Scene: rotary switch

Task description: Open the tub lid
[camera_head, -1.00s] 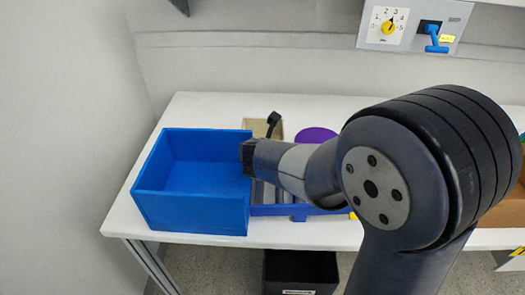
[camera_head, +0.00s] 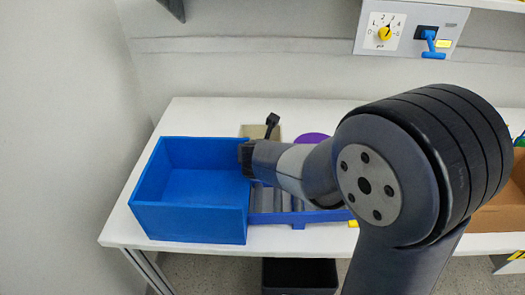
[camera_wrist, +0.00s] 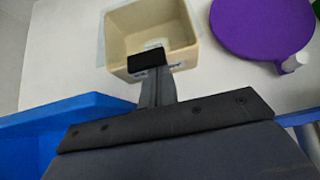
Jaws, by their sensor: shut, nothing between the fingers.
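The beige tub (camera_wrist: 118,30) stands on the white table in the wrist view, its open top showing a pale inside and an unclear white patch at the bottom. A faint translucent edge runs along its left side; I cannot tell whether it is the lid. In the head view, the tub (camera_head: 248,130) is partly hidden behind my gripper (camera_head: 272,119). In the wrist view, my gripper (camera_wrist: 149,58) is shut and empty, its dark tip overlapping the tub's near wall. I cannot tell whether it touches.
A large blue bin (camera_head: 190,222) stands left of my arm. A purple disc (camera_wrist: 262,25) lies right of the tub, with a small white piece at its edge. A roller tray (camera_head: 300,216) is below my arm. A dial panel (camera_head: 384,32) with a blue lever hangs on the wall.

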